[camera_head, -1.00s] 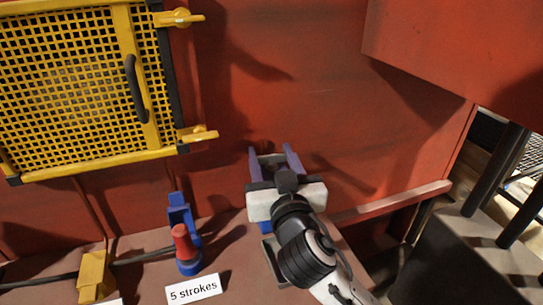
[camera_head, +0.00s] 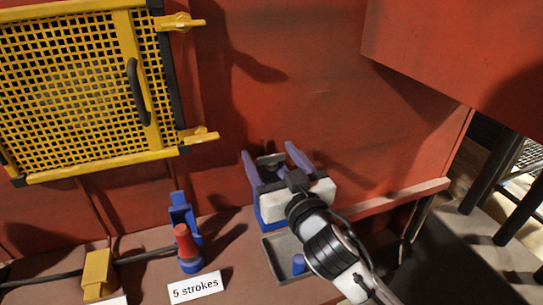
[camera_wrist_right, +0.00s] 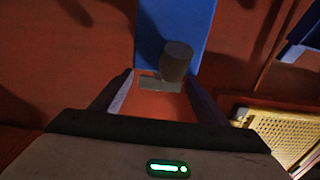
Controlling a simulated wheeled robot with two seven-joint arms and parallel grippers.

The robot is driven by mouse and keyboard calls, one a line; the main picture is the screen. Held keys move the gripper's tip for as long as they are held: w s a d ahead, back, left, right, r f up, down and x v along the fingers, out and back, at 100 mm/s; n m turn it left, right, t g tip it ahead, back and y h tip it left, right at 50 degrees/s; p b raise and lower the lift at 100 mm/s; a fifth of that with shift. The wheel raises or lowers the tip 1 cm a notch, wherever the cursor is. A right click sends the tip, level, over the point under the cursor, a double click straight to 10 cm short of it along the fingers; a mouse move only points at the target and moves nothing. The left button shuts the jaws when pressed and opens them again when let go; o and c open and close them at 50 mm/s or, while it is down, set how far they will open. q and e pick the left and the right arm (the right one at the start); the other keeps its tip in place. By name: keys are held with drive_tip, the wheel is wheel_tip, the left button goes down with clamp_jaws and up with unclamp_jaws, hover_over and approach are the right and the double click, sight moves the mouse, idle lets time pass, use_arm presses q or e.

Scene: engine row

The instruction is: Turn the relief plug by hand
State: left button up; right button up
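My right gripper (camera_head: 273,157) is at the red wall, its two purple fingers pointing up and apart. In the right wrist view the gripper (camera_wrist_right: 160,84) is open, with nothing gripped. A dark grey cylinder (camera_wrist_right: 177,60), which looks like the relief plug, stands out from a blue block (camera_wrist_right: 172,22) just beyond the fingertips. It sits right of the middle of the gap, and I cannot tell whether a finger touches it. My left gripper is not in view.
A grey tray (camera_head: 271,260) below the gripper holds a small blue cylinder (camera_head: 299,264). A yellow mesh guard (camera_head: 143,80) hangs upper left.

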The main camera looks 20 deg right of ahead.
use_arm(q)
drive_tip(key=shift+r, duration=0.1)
use_arm(e)
drive_tip(key=shift+s+f, duration=0.1)
drive_tip(key=shift+s, duration=0.25)
drive_tip(key=s, duration=0.4)
drive_tip(key=s+b, duration=0.1)
drive_tip(key=s, duration=0.3)
drive_tip(key=shift+s+d, duration=0.2)
drive_tip(key=shift+s, duration=0.1)
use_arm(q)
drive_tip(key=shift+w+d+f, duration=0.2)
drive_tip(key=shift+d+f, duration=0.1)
use_arm(e)
drive_tip(key=shift+s, duration=0.5)
